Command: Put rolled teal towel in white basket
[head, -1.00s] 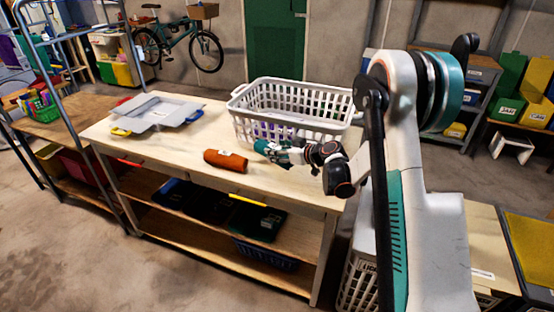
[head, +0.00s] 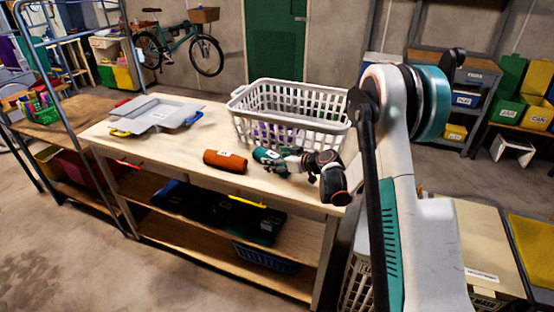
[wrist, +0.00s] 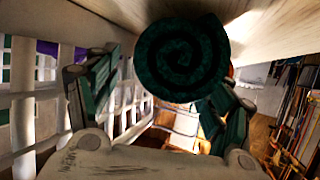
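The rolled teal towel (head: 266,156) lies on the table (head: 185,160), just in front of the white basket. Its dark spiral end (wrist: 182,58) faces the wrist camera. My gripper (head: 277,158) is low at the towel's right end. In the wrist view my gripper (wrist: 165,95) has its fingers spread, one on each side of the roll. A gap shows between the left finger and the towel; contact at the right finger cannot be told. The white basket (head: 290,127) stands upright behind the towel, with something purple showing through its slats.
A rolled orange towel (head: 226,161) with a label lies just left of the teal one. A grey tray-like item (head: 156,113) with yellow and blue handles lies at the table's left. Bare tabletop lies between them. Bins sit on the shelf below.

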